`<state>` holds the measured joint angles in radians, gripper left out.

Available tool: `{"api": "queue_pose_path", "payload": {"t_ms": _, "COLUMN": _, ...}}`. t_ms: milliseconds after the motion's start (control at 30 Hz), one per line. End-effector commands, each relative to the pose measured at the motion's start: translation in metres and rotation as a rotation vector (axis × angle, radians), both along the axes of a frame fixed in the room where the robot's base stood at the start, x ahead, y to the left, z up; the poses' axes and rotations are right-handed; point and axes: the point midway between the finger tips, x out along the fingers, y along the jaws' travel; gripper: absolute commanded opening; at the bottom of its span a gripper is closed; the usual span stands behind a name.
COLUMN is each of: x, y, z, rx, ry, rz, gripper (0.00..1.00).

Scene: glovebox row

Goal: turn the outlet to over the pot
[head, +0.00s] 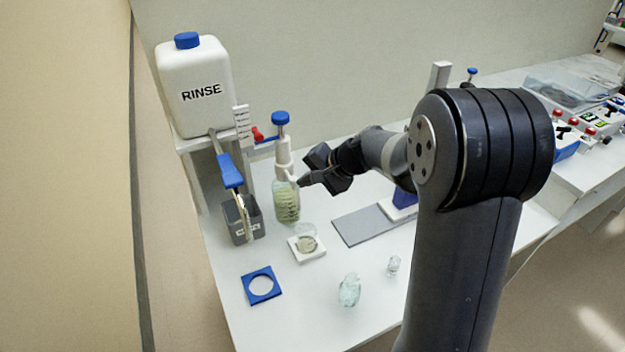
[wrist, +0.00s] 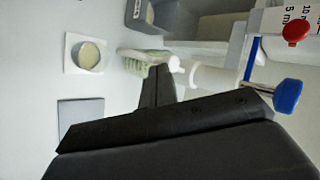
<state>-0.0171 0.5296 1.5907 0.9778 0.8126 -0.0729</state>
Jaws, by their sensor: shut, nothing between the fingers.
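The dispenser bottle (head: 286,206) holds pale green liquid and stands upright, with a white pump body (head: 283,158) and a blue knob (head: 280,118) on top. Its short white outlet (head: 294,183) appears on the bottle's right side, close to my fingertips; I cannot tell its exact direction. The small clear pot (head: 307,243) stands on a white tile in front of the bottle and shows in the wrist view (wrist: 88,54). My gripper (head: 301,182) is shut and empty beside the outlet; contact is unclear. In the wrist view my dark fingers partly cover the bottle (wrist: 146,62).
A white RINSE container (head: 196,85) stands on a shelf at the left, above a grey bin (head: 242,222). A blue frame (head: 262,285), a glass flask (head: 350,290) and a small vial (head: 393,265) are on the front bench. A grey plate (head: 362,226) lies right of the pot.

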Motion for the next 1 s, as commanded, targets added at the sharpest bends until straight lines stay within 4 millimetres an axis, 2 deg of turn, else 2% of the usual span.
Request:
{"api": "queue_pose_path", "payload": {"t_ms": 200, "x": -0.011, "y": 0.026, "z": 0.000, "rx": 0.000, "ry": -0.002, "rz": -0.180, "gripper": 0.00}}
{"api": "queue_pose_path", "payload": {"t_ms": 467, "x": -0.015, "y": 0.053, "z": 0.002, "rx": -0.001, "ry": -0.002, "rz": -0.387, "gripper": 0.00}}
{"api": "queue_pose_path", "payload": {"t_ms": 1000, "x": -0.002, "y": 0.114, "z": 0.002, "rx": -0.001, "ry": 0.000, "rz": -0.382, "gripper": 0.00}}
